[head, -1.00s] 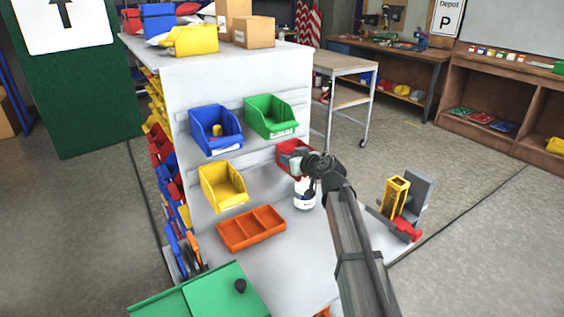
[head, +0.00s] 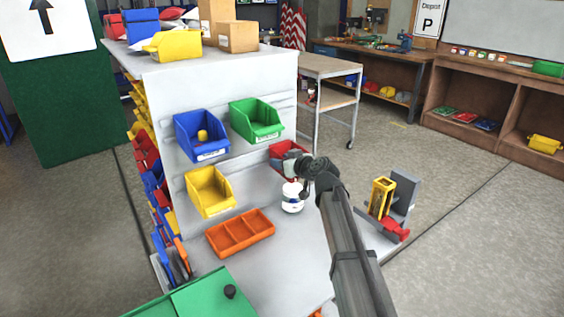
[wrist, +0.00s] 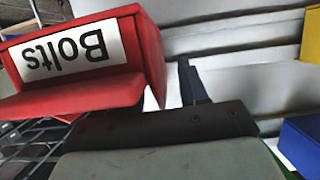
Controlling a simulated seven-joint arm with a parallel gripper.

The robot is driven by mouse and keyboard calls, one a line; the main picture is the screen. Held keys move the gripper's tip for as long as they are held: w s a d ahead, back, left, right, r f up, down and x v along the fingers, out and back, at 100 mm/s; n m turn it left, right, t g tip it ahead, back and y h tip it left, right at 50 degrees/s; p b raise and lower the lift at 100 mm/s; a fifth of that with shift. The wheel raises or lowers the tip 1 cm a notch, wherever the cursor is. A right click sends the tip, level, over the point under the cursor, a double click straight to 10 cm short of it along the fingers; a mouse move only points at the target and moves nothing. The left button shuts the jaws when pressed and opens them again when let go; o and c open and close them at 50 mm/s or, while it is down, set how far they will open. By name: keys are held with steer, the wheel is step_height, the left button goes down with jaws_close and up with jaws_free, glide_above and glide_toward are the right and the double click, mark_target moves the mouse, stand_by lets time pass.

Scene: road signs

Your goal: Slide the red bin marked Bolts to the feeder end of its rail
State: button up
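The red bin (head: 281,149) hangs on the lower rail at the right side of the grey rack face, partly hidden behind my gripper (head: 294,164). In the wrist view the red bin (wrist: 148,52) fills the upper left, its white "Bolts" label upside down. One dark finger (wrist: 185,82) stands just right of the bin's side, and the dark palm lies below the bin. The other finger is hidden, so I cannot tell whether the bin is gripped or touched. The lower rail (head: 240,165) runs left from the red bin towards the yellow bin.
A yellow bin (head: 210,192) sits at the left on the lower rail. Blue (head: 202,135) and green (head: 256,121) bins hang above. A white bottle (head: 292,198) stands below my gripper, near an orange tray (head: 240,233). A yellow-and-grey device (head: 392,198) stands at the right.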

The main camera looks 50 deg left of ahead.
steer(key=shift+s, duration=0.15)
steer(key=shift+d+r, duration=0.2)
steer(key=shift+d, duration=0.3)
steer(key=v, duration=1.2)
steer(key=shift+d, duration=0.3)
steer(key=shift+r, duration=0.1)
